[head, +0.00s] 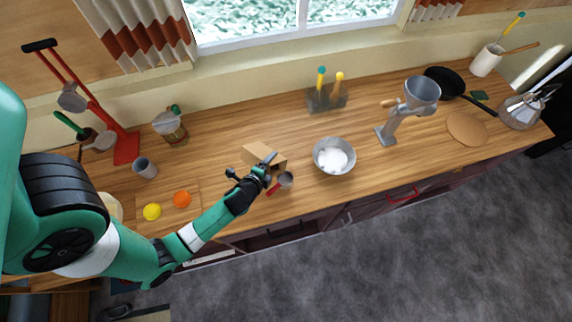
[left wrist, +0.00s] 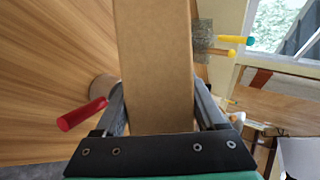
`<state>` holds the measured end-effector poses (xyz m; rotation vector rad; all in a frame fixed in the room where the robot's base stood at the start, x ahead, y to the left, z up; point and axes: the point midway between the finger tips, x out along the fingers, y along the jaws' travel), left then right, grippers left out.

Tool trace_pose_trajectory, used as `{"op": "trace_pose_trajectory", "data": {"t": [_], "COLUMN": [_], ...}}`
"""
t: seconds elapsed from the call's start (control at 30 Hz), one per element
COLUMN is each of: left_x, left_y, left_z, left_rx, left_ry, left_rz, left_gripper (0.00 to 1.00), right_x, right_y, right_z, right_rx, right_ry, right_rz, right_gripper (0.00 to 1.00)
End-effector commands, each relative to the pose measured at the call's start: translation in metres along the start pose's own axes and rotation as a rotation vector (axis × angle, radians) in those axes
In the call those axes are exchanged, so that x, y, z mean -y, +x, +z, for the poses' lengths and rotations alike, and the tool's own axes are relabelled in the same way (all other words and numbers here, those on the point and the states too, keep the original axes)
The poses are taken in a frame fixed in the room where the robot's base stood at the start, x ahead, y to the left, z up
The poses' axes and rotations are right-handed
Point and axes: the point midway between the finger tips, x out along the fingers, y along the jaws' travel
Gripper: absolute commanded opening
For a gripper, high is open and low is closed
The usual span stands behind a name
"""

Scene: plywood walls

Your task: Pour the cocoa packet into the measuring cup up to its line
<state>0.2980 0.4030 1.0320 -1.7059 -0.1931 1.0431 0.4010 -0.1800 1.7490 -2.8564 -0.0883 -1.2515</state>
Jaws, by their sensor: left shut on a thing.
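The cocoa packet (head: 257,152) is a plain brown box-like packet near the middle of the counter. My left gripper (head: 268,166) is shut on it, and in the left wrist view the packet (left wrist: 153,65) stands between the two fingers. I cannot tell whether it touches the counter. The measuring cup (head: 286,179) is a small grey cup with a red handle, just right of the gripper on the counter. In the left wrist view its red handle (left wrist: 82,114) shows left of the fingers, with the cup partly hidden behind them. The cup's line and contents are not visible. My right gripper is not in view.
A metal bowl (head: 320,165) with white contents stands right of the cup. A grey grinder (head: 392,125) and a black pan (head: 443,80) are farther right. An orange (head: 182,199), a lemon (head: 152,211) and a grey cup (head: 145,167) are at left. Counter behind the packet is clear.

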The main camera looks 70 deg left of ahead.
Motion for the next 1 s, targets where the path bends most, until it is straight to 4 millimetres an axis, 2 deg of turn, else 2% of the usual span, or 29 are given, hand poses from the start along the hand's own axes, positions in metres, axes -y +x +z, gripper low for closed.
{"op": "trace_pose_trajectory", "data": {"t": [1.0], "left_x": [0.0019], "left_y": [-0.0031], "left_z": [0.0065], "left_rx": [0.047], "left_ry": [0.047], "left_rz": [-0.024], "left_gripper": [0.05], "right_x": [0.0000], "right_y": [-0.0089], "right_z": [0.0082], "right_rx": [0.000], "right_ry": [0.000], "right_rz": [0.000], "right_gripper": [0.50]}}
